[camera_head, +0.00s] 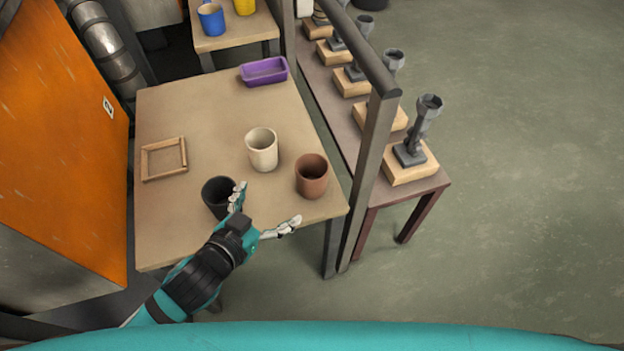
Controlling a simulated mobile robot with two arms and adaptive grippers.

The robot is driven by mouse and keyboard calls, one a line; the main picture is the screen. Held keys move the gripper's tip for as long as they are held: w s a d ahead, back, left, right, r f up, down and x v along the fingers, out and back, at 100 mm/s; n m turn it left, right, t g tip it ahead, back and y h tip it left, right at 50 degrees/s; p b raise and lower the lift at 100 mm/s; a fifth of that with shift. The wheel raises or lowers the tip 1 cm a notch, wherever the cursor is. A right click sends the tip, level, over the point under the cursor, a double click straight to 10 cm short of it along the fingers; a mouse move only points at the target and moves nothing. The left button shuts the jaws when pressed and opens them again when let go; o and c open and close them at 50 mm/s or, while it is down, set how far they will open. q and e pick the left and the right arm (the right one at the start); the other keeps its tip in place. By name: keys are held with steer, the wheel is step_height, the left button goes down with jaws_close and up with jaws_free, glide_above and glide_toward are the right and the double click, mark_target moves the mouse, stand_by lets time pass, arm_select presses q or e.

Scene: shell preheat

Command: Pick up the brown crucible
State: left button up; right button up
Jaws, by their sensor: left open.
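The brown crucible (312,180) stands upright on the wooden table near its right front corner. A cream crucible (262,152) stands just behind and left of it. A black crucible (214,194) stands at the front, partly hidden by my left gripper (266,207). The left gripper is open and empty at the table's front edge. One finger is in front of the black crucible, and the other is at lower right, in front of and below the brown crucible. The gripper does not hold the brown crucible. My right gripper is not in view.
The table (190,110) also holds a wooden frame (164,159) and a purple tray (264,71). A grey metal post (367,180) rises close to the table's right side. Beyond it, a bench (430,183) carries several metal stands on wooden blocks. An orange cabinet (60,140) is at left.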

arm_select(q)
steer(key=d+h, duration=0.1)
steer(key=d, duration=0.1)
glide_toward(319, 161)
steer(key=shift+x, duration=3.2)
steer(key=shift+s+f, duration=0.1)
steer(key=c, duration=1.6)
steer(key=shift+c, duration=0.7)
